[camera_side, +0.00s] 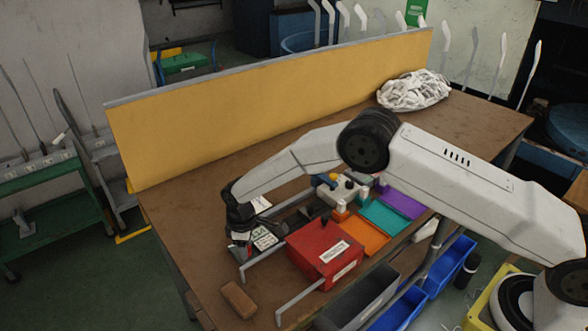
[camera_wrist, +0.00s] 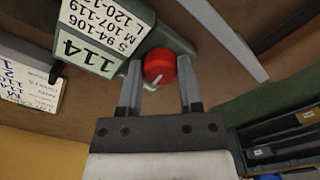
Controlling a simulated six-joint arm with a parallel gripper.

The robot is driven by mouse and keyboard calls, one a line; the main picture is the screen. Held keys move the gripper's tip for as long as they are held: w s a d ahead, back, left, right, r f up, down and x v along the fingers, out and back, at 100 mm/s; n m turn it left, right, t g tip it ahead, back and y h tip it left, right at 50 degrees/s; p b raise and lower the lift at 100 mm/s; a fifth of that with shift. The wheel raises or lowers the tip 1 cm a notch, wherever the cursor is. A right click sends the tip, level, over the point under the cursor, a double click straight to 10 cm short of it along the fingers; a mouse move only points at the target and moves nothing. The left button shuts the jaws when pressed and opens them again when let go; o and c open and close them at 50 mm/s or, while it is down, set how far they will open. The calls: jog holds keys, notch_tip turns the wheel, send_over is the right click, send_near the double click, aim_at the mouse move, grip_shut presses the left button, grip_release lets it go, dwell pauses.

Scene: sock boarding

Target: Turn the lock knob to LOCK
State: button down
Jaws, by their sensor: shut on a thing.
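The red lock knob (camera_wrist: 158,62) shows in the wrist view, at the end of a grey-green block (camera_wrist: 135,62) with white labels, one reading 114. My gripper (camera_wrist: 161,84) has one finger on each side of the knob and is shut on it. A small white pointer-like piece (camera_wrist: 150,86) sticks out at the knob, between the fingers. I cannot read any LOCK marking or tell the knob's setting. In the side view the labelled block (camera_side: 265,240) is at the table's left part, under my dark wrist; the knob and fingertips cannot be made out there.
A red box (camera_side: 322,254) stands close to the right of the block, with metal rails (camera_side: 300,300) beside it. A brown block (camera_side: 238,299) lies near the front edge. Orange, teal and purple trays (camera_side: 383,216) lie further right. A yellow panel (camera_side: 270,105) closes the back.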

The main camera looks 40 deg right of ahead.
jog(key=shift+c, duration=1.3)
grip_release()
jog(key=shift+d+n, duration=0.1)
jog(key=shift+n, duration=0.2)
